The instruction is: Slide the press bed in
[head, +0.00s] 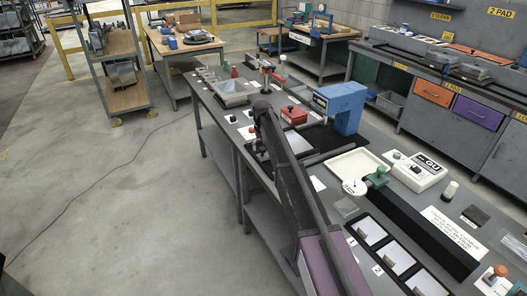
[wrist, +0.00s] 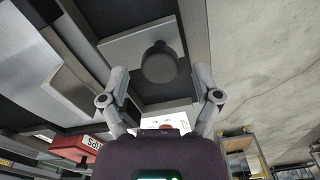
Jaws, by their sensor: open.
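The blue press (head: 340,105) stands on the bench, right of my gripper in the head view. A flat grey plate with a dark frame, which looks like the press bed (head: 285,150), lies on the bench in front of it, partly hidden by my arm. In the wrist view the light grey plate (wrist: 118,48) carries a dark round knob (wrist: 159,64). My gripper (head: 264,138) is over this plate. In the wrist view the open fingers (wrist: 160,75) stand either side of the knob, with gaps showing; I cannot tell whether their tips are level with it.
A red box (head: 293,115) stands just behind the plate and also shows in the wrist view (wrist: 78,143). A cream tray (head: 358,163), a white GU box (head: 415,170) and a small round scale (head: 354,187) stand to the right.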

